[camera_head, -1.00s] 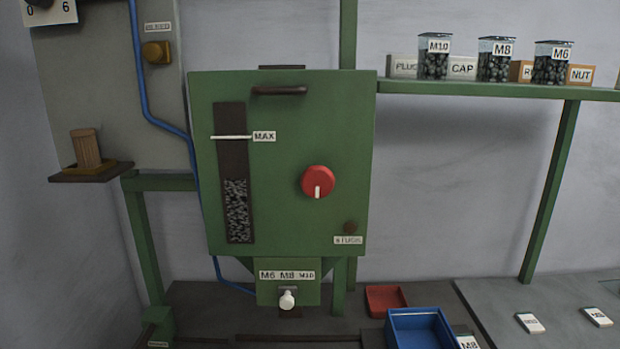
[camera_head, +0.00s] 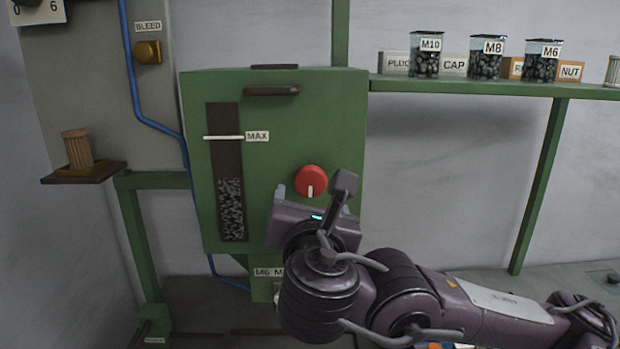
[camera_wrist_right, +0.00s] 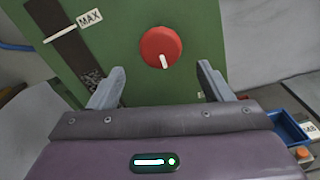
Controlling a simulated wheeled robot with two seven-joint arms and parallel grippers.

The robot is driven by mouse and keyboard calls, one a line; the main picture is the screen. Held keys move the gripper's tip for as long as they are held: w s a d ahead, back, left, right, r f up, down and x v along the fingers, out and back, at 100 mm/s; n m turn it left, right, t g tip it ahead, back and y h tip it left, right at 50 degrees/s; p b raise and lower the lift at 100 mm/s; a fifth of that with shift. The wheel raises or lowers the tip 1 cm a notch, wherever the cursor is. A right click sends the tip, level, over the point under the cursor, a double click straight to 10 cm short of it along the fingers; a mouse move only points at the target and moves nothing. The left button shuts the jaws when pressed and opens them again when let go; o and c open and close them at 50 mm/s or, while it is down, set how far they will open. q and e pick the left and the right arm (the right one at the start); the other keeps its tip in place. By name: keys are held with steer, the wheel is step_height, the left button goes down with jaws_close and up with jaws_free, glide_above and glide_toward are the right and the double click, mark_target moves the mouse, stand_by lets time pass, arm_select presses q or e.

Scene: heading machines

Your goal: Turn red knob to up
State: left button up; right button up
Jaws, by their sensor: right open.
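The red knob (camera_head: 311,181) is on the front of the green machine box (camera_head: 285,130), right of the MAX gauge. Its white mark points down in the head view. It also shows in the right wrist view (camera_wrist_right: 160,47), ahead of the fingers, with its mark pointing down. My right gripper (camera_wrist_right: 160,85) is open and empty, its two fingers apart on either side below the knob and not touching it. In the head view the right gripper (camera_head: 312,190) is just below the knob, its fingers partly hidden by the wrist. My left gripper is not in view.
A shelf (camera_head: 480,86) at the right holds jars of M10, M8 and M6 parts and labelled boxes. A blue hose (camera_head: 140,100) runs left of the machine. A blue bin (camera_wrist_right: 290,128) shows at the right in the wrist view. My right arm hides the machine's lower part.

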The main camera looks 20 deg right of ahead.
mark_target(310, 184)
steer(key=shift+w+d+r, duration=0.25)
steer(key=shift+w+r, duration=0.15)
steer(key=p+x, duration=0.1)
steer(key=x, duration=0.6)
steer(key=shift+f+p, duration=0.1)
steer(key=shift+p, duration=0.3)
steer(key=c, duration=0.9)
steer(key=shift+a, duration=0.1)
